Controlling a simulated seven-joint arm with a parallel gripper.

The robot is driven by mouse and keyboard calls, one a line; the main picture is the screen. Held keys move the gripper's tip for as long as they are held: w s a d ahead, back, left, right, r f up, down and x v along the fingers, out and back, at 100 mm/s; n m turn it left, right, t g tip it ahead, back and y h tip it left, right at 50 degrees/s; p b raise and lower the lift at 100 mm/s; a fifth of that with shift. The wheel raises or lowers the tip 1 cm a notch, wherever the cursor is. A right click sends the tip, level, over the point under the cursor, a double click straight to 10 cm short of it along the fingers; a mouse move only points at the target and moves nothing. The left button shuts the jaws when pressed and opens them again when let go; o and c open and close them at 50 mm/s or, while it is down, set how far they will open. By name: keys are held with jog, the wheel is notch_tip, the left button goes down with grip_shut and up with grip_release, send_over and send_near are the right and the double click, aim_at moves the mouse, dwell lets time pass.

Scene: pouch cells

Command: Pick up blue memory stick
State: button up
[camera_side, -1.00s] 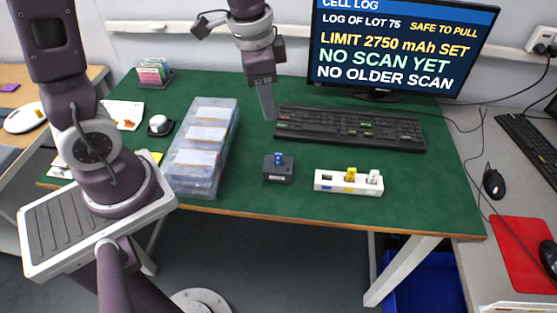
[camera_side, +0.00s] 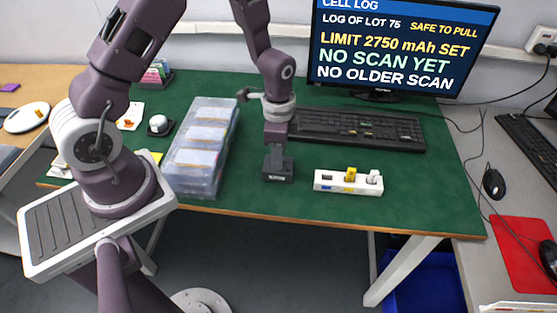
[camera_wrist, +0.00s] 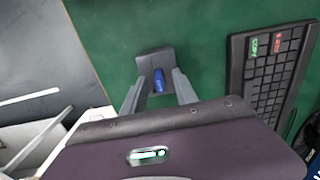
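The blue memory stick (camera_wrist: 159,80) stands in the small dark dock (camera_side: 278,177) near the front of the green table. My gripper (camera_side: 277,160) is directly above the dock, pointing down, and hides the stick in the side view. In the wrist view the two fingers of my gripper (camera_wrist: 157,86) are apart, one on each side of the stick, with gaps between. The grey top of the dock (camera_wrist: 152,61) shows around the stick.
A white holder (camera_side: 331,187) with a yellow and a white stick stands to the right of the dock. A clear case (camera_side: 180,181) lies to the left. A black keyboard (camera_side: 378,131) lies behind. Green table is free around the dock.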

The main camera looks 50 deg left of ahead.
grip_shut()
